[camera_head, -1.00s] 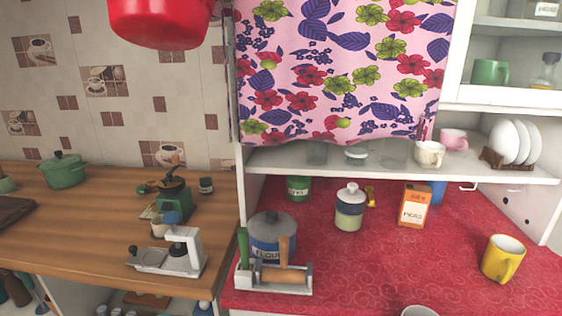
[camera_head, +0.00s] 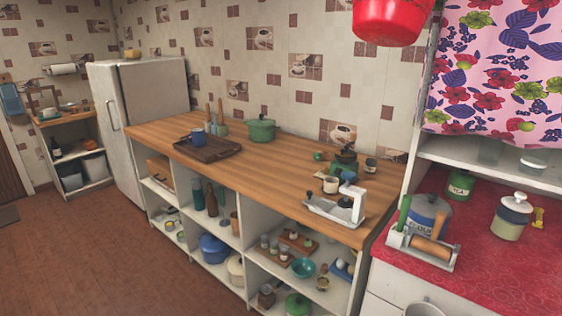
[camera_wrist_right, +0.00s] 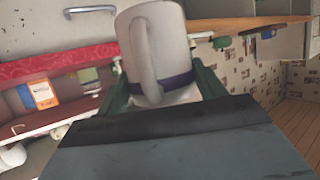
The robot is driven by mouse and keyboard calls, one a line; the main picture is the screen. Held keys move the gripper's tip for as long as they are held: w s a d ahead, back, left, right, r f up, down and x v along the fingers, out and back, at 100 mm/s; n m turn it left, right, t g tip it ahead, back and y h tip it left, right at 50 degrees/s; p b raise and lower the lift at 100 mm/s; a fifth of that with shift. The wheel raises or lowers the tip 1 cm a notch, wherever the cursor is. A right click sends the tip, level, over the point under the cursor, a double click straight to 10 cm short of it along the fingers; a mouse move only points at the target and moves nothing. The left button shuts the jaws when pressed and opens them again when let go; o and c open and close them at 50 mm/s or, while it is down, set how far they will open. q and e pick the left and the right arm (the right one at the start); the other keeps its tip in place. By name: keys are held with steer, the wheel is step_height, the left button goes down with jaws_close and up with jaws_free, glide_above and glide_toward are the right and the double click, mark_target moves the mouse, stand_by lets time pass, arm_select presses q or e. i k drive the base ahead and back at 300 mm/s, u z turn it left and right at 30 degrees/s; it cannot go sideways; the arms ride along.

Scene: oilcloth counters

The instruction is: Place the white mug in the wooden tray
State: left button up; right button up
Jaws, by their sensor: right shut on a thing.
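The white mug (camera_wrist_right: 165,50) fills the middle of the right wrist view, its handle towards the camera and a purple band near its lower end. My right gripper (camera_wrist_right: 165,88) is shut on it, with dark green fingers on either side. The mug's rim also shows at the bottom edge of the head view (camera_head: 424,308), in front of the red counter. The dark wooden tray (camera_head: 216,151) lies on the wooden counter, left of the green pot, with a blue mug (camera_head: 198,137) in it. My left gripper is not in view.
The wooden counter (camera_head: 275,170) is clear between the tray and the white scale-like device (camera_head: 338,207). A green pot (camera_head: 262,130) stands behind the tray. A rolling pin holder (camera_head: 424,247) is near the red counter's edge. Open floor (camera_head: 110,260) lies left.

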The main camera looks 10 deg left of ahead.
mark_target(214, 153)
steer(key=u, duration=0.7)
steer(key=i, duration=0.75)
steer(key=u, duration=1.25)
steer(key=i, duration=1.6)
steer(key=z, duration=0.2)
